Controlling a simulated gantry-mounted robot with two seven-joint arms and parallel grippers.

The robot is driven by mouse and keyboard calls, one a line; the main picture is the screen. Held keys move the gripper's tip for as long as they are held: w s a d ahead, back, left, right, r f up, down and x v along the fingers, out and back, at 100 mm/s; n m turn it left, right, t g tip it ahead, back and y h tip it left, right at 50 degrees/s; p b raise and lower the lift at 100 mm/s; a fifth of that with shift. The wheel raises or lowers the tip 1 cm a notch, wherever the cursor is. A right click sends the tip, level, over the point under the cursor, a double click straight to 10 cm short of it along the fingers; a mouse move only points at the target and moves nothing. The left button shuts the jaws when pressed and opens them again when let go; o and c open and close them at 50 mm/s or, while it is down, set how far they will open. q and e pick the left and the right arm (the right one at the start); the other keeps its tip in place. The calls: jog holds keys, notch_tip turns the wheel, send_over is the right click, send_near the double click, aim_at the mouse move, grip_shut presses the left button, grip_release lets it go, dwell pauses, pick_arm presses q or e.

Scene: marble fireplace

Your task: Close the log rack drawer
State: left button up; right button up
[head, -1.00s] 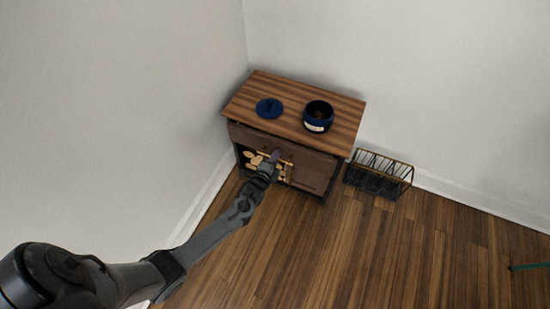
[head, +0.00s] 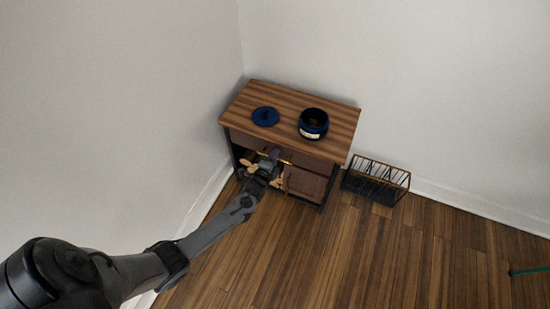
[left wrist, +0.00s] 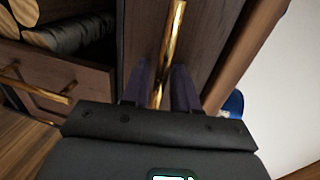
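The log rack (head: 345,118) is a wooden cabinet with a striped top in the corner. Its dark wood drawer front (left wrist: 215,35) lies just under the top and shows shaded in the head view. A gold bar handle (left wrist: 172,40) crosses the drawer front. My left gripper (head: 272,156) is at the front of the rack, with the handle between its two dark fingers, which look closed on it in the left wrist view (left wrist: 160,88). Its wrist hides part of the rack's front. My right gripper is not in view.
A blue lid (head: 265,117) and an open blue pot (head: 313,124) stand on the top. Logs (left wrist: 70,35) and another gold handle (left wrist: 35,88) are below the drawer. A wire rack (head: 376,181) stands on the floor at right. The floor in front is clear.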

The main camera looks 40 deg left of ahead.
pick_arm(q)
jog(key=p+v, duration=0.6)
jog(key=v, duration=0.5)
jog(key=shift+r+p, duration=0.1)
jog(key=shift+p, duration=0.25)
